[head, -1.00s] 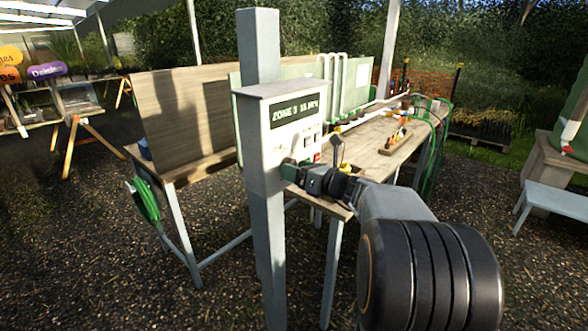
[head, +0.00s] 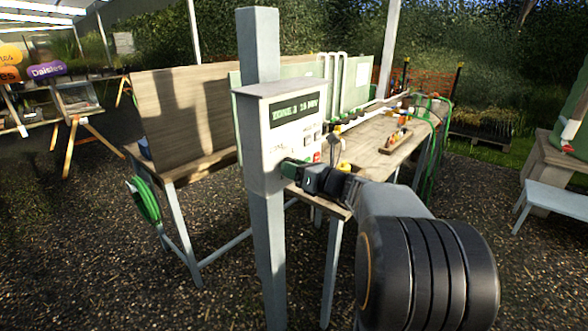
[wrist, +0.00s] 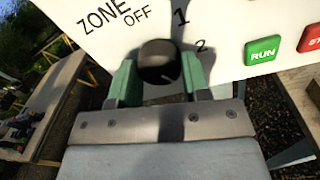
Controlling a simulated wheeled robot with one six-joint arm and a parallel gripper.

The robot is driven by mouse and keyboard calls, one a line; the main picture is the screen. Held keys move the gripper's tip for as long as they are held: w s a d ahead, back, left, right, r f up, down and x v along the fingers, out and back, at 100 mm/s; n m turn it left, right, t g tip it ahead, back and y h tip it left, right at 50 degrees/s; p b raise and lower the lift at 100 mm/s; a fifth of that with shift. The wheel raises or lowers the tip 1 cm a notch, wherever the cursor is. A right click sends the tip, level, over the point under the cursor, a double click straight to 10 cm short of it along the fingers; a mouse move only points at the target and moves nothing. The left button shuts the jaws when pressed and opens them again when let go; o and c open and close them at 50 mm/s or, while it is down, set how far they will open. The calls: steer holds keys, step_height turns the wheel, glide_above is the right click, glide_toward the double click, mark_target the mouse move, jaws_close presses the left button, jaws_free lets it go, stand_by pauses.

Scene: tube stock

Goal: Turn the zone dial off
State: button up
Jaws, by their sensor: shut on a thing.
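The zone dial (wrist: 157,60) is a round black knob on a white panel in the wrist view. The labels "ZONE", "OFF", "1" and "2" stand around its upper side. A small pale mark shows low on the knob; I cannot tell for sure which label it lines up with. My gripper (wrist: 158,78) is shut on the dial, with one green finger on each side of it. In the head view my gripper (head: 288,168) reaches the lower front of the control box (head: 262,135), and the dial is hidden there.
A green RUN button (wrist: 262,55) and a red button (wrist: 312,38) sit right of the dial. A grey post (head: 268,250) carries the box. A wooden bench (head: 360,145) stands behind, and a green hose coil (head: 145,203) hangs at left. Open gravel lies in front.

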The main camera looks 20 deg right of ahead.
steer(key=shift+r+n+h+b, duration=0.1)
steer(key=shift+n+h+b, duration=0.3)
steer(key=shift+n+b, duration=6.8)
steer(key=shift+r+n+h+b, duration=0.1)
steer(key=shift+n+h+b, duration=0.3)
steer(key=shift+n+b, duration=6.8)
